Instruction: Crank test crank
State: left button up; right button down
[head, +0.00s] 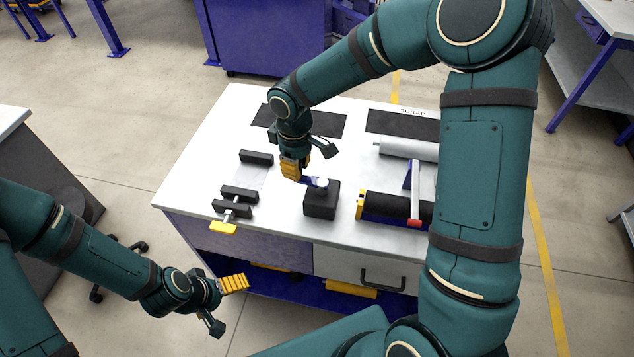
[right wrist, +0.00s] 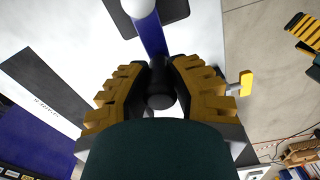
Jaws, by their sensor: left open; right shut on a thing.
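The test crank stands on the white workbench in the head view: a black block (head: 320,203) with a white hub (head: 321,183) and a blue arm (head: 307,180). In the right wrist view the blue arm (right wrist: 151,35) runs from the white hub (right wrist: 137,7) to a black handle (right wrist: 160,88). My right gripper (head: 291,169) is shut on this handle, with yellow fingers on both sides of it. The fingers hide the handle in the head view. My left gripper (head: 234,284) is open and empty, in front of the bench's front left.
A clamp-like fixture with black blocks (head: 239,193) and a yellow handle (head: 223,228) stands left of the crank. A black roller unit (head: 385,206) and a grey roller (head: 408,148) are to its right. Dark mats (head: 328,122) lie behind. The workbench (head: 190,180) has a drawer (head: 365,272) below.

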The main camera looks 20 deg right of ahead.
jog(key=shift+w+d, duration=0.65)
jog(key=shift+d, duration=0.05)
jog(key=shift+w+d+p, duration=0.25)
jog(key=shift+d+p, duration=0.05)
jog(key=shift+d, duration=0.2)
jog(key=shift+w+d+p, duration=0.2)
jog(key=shift+d+p, duration=0.05)
jog(key=shift+d, duration=0.3)
jog(key=shift+d, duration=0.9)
jog(key=shift+d+p, duration=0.1)
jog(key=shift+p, duration=0.2)
